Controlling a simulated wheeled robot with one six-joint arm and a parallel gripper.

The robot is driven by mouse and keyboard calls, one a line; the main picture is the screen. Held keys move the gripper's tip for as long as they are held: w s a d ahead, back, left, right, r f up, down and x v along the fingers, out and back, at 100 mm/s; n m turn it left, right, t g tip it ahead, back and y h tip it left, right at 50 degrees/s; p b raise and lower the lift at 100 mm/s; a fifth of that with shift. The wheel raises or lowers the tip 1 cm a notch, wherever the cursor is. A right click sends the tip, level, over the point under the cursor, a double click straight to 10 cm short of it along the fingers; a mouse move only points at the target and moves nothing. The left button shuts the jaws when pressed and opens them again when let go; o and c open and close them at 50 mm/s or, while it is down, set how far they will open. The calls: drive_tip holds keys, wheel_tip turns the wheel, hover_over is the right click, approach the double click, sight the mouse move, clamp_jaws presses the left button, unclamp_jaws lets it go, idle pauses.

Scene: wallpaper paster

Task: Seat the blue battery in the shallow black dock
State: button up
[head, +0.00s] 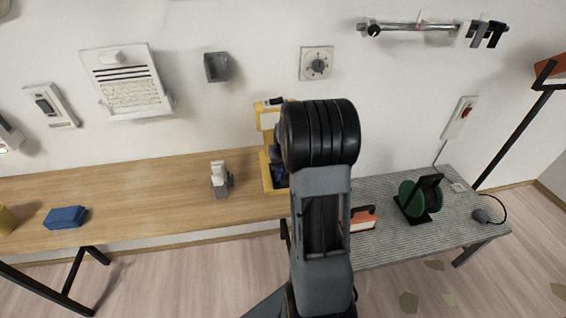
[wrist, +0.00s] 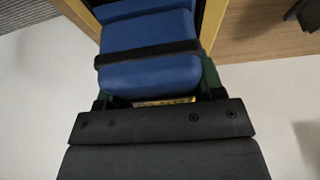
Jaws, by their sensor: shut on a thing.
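The blue battery (wrist: 150,75) has a black band across it and fills the upper middle of the wrist view. My gripper (wrist: 158,92) is shut on it. The stand's yellow edges (wrist: 235,30) also frame the battery in the wrist view, with dark space between. I cannot tell whether the battery touches the stand. I cannot make out the shallow black dock for certain.
A grey-and-white device (head: 220,180) stands left of the yellow stand on the wooden table (head: 130,195). A blue block (head: 65,217) lies farther left. An orange-and-white object (head: 362,218) and a black holder with a green reel (head: 422,198) are on the grey table to the right.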

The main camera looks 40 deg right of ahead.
drive_tip(key=shift+f+b, duration=0.8)
drive_tip(key=shift+f, duration=0.25)
drive_tip(key=o, duration=1.1)
drive_tip(key=shift+c, duration=0.2)
drive_tip(key=shift+o, duration=1)
drive_tip(key=v, duration=1.3)
drive_tip(key=shift+r, duration=0.4)
drive_tip(key=shift+s, duration=0.1)
drive_tip(key=s+a+r+n+y+p, duration=0.1)
drive_tip(key=s+a+r+n+p, duration=0.1)
drive_tip(key=s+a, duration=0.4)
drive_tip(key=s+a+r+n+y+p, duration=0.1)
drive_tip(key=s+a, duration=0.6)
drive_tip(key=a, duration=0.8)
drive_tip(key=shift+s+a+r+n+g+p, duration=0.25)
drive_tip(key=shift+r+n+p, duration=0.25)
drive_tip(key=shift+n+p, duration=0.55)
